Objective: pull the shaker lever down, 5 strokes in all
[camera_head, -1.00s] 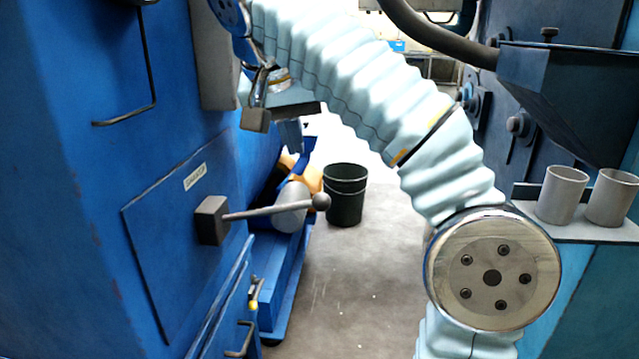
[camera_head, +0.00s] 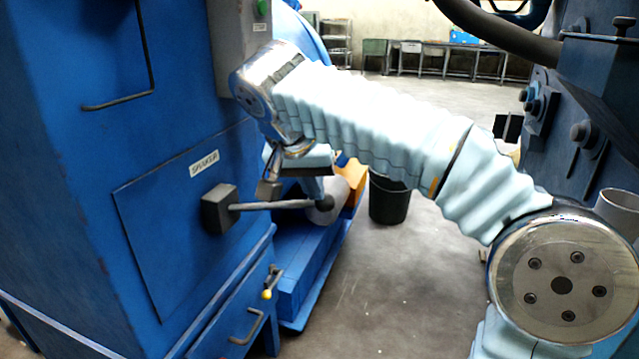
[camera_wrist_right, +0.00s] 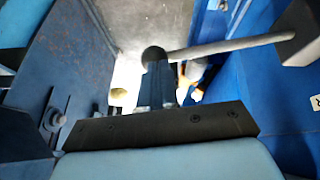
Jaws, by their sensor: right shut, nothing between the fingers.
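The shaker lever is a grey rod (camera_head: 275,205) with a dark ball knob (camera_head: 325,203), jutting nearly level from a grey block (camera_head: 219,208) on the blue machine's panel. My right gripper (camera_head: 316,192) is shut and empty, pointing down at the knob end from above. In the right wrist view the shut fingers (camera_wrist_right: 158,80) reach the knob (camera_wrist_right: 155,57), and the rod (camera_wrist_right: 225,47) runs right to its block. The fingertips are at or against the knob; I cannot tell if they touch. My left gripper is not in view.
A label reading SHAKER (camera_head: 204,164) is above the lever. Below it are a yellow-tipped handle (camera_head: 268,292) and a drawer pull (camera_head: 250,328). A black bin (camera_head: 388,200) stands on the floor behind. Blue machinery (camera_head: 590,110) is at the right. The floor between is clear.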

